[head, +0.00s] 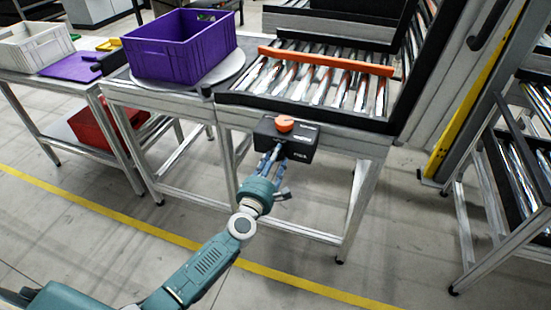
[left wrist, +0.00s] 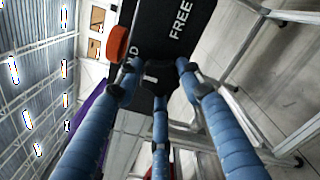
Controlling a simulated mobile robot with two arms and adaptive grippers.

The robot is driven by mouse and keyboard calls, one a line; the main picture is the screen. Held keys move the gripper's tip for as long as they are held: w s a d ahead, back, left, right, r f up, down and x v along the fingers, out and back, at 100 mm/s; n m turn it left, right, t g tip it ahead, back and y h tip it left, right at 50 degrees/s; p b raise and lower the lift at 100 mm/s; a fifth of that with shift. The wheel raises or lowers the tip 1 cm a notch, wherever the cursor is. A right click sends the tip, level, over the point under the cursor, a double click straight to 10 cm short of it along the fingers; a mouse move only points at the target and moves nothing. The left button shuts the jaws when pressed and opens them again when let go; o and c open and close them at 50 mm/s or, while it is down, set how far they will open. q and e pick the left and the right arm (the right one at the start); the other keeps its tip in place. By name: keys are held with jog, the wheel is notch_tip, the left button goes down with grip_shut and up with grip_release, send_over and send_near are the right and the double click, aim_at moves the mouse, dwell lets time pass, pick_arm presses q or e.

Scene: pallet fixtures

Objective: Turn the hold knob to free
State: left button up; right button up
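My left gripper (head: 271,155) is at the front of the box, just below the knob. Contact with the box cannot be told. The knob's pointing direction is unclear. My right gripper is not in view.
An orange bar (head: 326,60) lies across the roller conveyor (head: 300,118) behind the box. A purple crate (head: 180,47) stands on a round turntable to the left. A grey crate (head: 35,45) and a red bin (head: 100,128) are further left. The floor in front is clear.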

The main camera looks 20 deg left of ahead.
pick_arm(q)
jog(key=c, duration=0.3)
jog(key=shift+c, duration=0.2)
jog(key=shift+d+f+m+p, duration=0.1)
jog(key=shift+m+p, duration=2.15)
jog(key=shift+m, duration=6.75)
jog(key=o, duration=1.2)
jog(key=shift+c, duration=0.2)
